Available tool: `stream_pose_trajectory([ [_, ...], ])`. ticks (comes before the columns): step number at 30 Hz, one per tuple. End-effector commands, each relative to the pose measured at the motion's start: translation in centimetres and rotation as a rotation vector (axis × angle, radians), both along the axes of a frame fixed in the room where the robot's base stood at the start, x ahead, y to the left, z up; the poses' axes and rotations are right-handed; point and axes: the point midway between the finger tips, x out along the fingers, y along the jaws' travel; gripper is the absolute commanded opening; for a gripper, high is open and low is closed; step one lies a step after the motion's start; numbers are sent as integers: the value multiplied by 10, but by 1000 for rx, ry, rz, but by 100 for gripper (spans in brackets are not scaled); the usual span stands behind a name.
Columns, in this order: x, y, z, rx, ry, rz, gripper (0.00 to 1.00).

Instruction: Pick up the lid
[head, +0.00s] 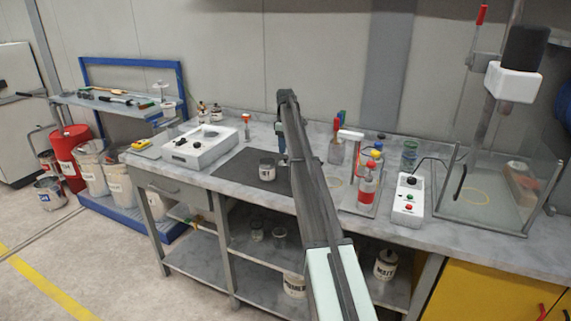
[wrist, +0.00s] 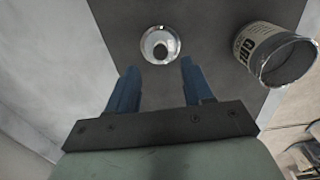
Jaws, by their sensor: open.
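The lid (wrist: 160,46) is a small round silvery disc with a dark knob in its middle, lying on a dark mat (wrist: 112,22) in the wrist view. My gripper (wrist: 158,68) is open, with its two blue fingers pointing toward the lid. The lid shows just beyond the gap between the fingertips, with nothing held. A labelled metal can (wrist: 272,54) stands to the right of the lid, and its top looks open and grey inside. In the head view the can (head: 267,169) stands on the mat beside my gripper (head: 282,155). My arm largely hides the lid's spot there.
A white device (head: 198,147) stands left of the mat. Right of my arm are a rack with a red bottle (head: 368,184), a white control box (head: 408,200) and a clear-walled enclosure (head: 485,200). The bench's front edge is close to the can.

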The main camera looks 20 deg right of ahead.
Motion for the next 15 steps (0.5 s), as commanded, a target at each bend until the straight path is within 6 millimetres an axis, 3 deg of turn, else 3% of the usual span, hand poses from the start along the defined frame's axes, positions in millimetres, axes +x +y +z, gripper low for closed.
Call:
stream_pose_trajectory([
  [15,-2,0,-50,0,0,0,51],
])
